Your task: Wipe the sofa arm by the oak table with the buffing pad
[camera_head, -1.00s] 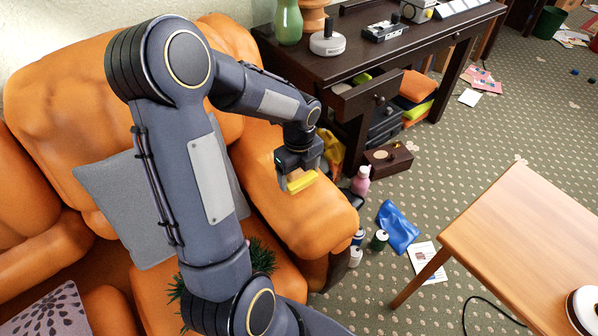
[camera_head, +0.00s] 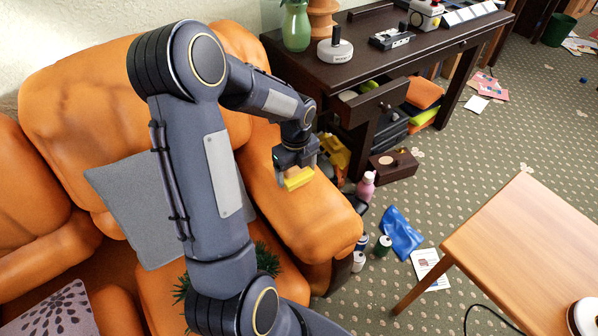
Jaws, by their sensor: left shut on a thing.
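My left gripper (camera_head: 296,172) is shut on the yellow buffing pad (camera_head: 298,180), at the top of the orange sofa arm (camera_head: 315,215). The pad looks to be on or just above the leather; I cannot tell whether it touches. The sofa arm runs from the seat back toward the front, between my left arm and the floor clutter. My left arm covers part of the sofa seat and back. My right gripper is not in view.
A dark desk (camera_head: 375,60) with a green vase (camera_head: 296,25) and a half-open drawer (camera_head: 373,100) stands behind the sofa arm. A grey cushion (camera_head: 140,210) lies on the sofa. A pink bottle (camera_head: 366,186), cans and a blue bag (camera_head: 400,232) lie on the floor beside the arm.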

